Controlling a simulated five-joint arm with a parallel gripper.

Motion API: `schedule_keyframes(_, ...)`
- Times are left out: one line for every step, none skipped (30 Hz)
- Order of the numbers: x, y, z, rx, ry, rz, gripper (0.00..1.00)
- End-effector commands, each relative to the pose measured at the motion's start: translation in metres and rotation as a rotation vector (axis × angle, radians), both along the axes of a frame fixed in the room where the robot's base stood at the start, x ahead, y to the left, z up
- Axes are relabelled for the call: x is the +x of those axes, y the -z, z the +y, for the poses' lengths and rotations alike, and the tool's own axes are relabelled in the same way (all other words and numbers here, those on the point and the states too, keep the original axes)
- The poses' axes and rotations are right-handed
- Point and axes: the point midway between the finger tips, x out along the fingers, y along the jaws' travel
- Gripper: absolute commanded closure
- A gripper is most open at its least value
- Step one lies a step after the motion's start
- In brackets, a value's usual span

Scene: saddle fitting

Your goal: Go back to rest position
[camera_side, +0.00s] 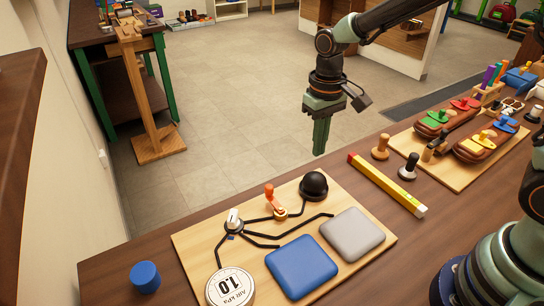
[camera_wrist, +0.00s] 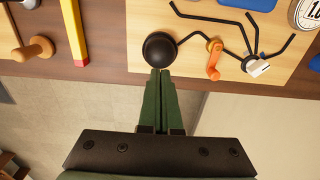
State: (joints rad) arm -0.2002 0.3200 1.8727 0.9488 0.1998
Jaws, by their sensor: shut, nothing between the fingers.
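My gripper (camera_side: 320,138) hangs with its fingers pointing down, above and beyond the far edge of the table in the side view. Its green fingers are together and hold nothing. In the wrist view the closed fingers (camera_wrist: 160,73) point toward a black ball-shaped knob (camera_wrist: 159,50) on the wooden board; whether they touch it cannot be told from that view alone. In the side view the fingers are clearly apart from the black knob (camera_side: 313,185).
The wooden board (camera_side: 190,245) carries a blue pad (camera_side: 301,266), a grey pad (camera_side: 352,234), an orange lever (camera_side: 271,198) and a gauge (camera_side: 230,288). A blue cylinder (camera_side: 145,277) stands at left.

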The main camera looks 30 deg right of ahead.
Motion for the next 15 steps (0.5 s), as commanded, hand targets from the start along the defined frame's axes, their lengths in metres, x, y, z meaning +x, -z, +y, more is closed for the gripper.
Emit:
schedule_keyframes(0.000, -0.003, 0.000, 0.000, 0.000, -0.001, 1.00)
schedule_keyframes(0.000, -0.004, 0.000, 0.000, 0.000, 0.000, 1.00)
schedule_keyframes(0.000, -0.005, 0.000, 0.000, 0.000, 0.000, 1.00)
schedule_keyframes(0.000, -0.005, 0.000, 0.000, 0.000, 0.000, 1.00)
schedule_keyframes(0.000, -0.005, 0.000, 0.000, 0.000, 0.000, 1.00)
schedule_keyframes(0.000, -0.005, 0.000, 0.000, 0.000, 0.000, 1.00)
schedule_keyframes(0.000, -0.005, 0.000, 0.000, 0.000, 0.000, 1.00)
schedule_keyframes(0.000, -0.005, 0.000, 0.000, 0.000, 0.000, 1.00)
schedule_keyframes(0.000, -0.005, 0.000, 0.000, 0.000, 0.000, 1.00)
schedule_keyframes(0.000, -0.005, 0.000, 0.000, 0.000, 0.000, 1.00)
schedule_keyframes(0.000, -0.005, 0.000, 0.000, 0.000, 0.000, 1.00)
schedule_keyframes(0.000, -0.006, 0.000, 0.000, 0.000, -0.002, 1.00)
schedule_keyframes(-0.001, -0.007, -0.001, 0.001, 0.000, -0.004, 1.00)
schedule_keyframes(-0.001, -0.009, -0.002, 0.002, 0.001, -0.009, 1.00)
schedule_keyframes(-0.002, -0.013, -0.003, 0.003, 0.001, -0.018, 1.00)
